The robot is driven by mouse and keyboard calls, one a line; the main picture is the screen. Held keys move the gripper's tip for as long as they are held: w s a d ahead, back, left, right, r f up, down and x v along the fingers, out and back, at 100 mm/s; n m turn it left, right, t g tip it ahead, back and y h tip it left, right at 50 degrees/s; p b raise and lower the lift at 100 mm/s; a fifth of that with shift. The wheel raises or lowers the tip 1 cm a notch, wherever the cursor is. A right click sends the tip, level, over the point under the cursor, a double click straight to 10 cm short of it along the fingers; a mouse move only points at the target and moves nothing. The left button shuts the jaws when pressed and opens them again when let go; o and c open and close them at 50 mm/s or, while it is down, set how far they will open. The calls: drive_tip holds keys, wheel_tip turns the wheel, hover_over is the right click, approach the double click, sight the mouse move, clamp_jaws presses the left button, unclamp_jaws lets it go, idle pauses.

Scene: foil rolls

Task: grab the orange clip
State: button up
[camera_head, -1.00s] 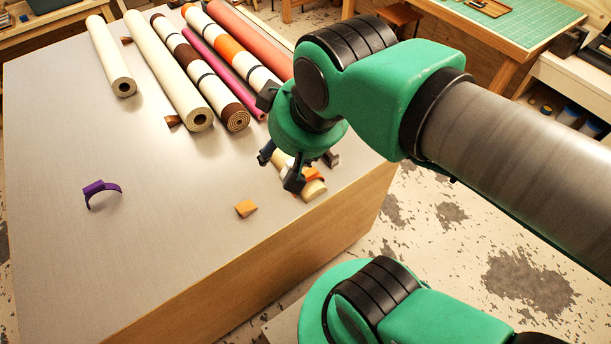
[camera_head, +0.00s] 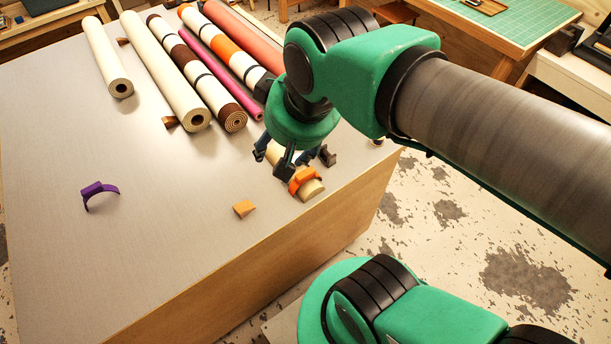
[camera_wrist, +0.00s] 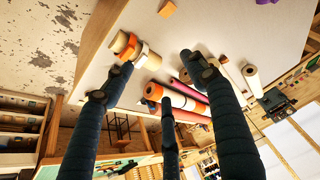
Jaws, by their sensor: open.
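The orange clip (camera_head: 304,179) sits around a short cream roll (camera_head: 313,190) near the table's right edge. In the wrist view the clip (camera_wrist: 140,52) lies at the upper left, around the cream roll (camera_wrist: 122,42). My gripper (camera_head: 290,157) is just behind and above the clip in the head view, with its fingers spread and nothing between them. In the wrist view my gripper (camera_wrist: 158,72) has the clip close to its left fingertip. The nearest finger comes close to the clip in the head view; I cannot tell whether they touch.
A purple clip (camera_head: 98,191) lies at the table's left. A small orange-tan wedge (camera_head: 244,208) lies left of the orange clip. Several long rolls, including a cream one (camera_head: 165,75) and a magenta one (camera_head: 222,75), lie at the back. The front middle of the table (camera_head: 165,235) is clear.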

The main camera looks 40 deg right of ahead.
drive_tip(key=w+d+f+m+g+y+p, duration=0.1)
drive_tip(key=w+d+f+m+g+p, duration=0.25)
drive_tip(key=w+d+f+m, duration=0.45)
drive_tip(key=m+g+y+p, duration=0.2)
drive_tip(key=m+y, duration=0.1)
drive_tip(key=m, duration=0.6)
approach(313, 171)
drive_tip(key=v, duration=0.4)
drive_tip(key=shift+s+f+t+y, duration=0.25)
drive_tip(key=shift+s+f+y, duration=0.05)
drive_tip(key=shift+f, duration=0.1)
drive_tip(key=shift+b+x, duration=0.65)
drive_tip(key=shift+x, duration=3.55)
drive_tip(key=shift+b+x, duration=0.5)
drive_tip(key=shift+x, duration=2.1)
drive_tip(key=shift+d, duration=0.1)
drive_tip(key=shift+c, duration=0.5)
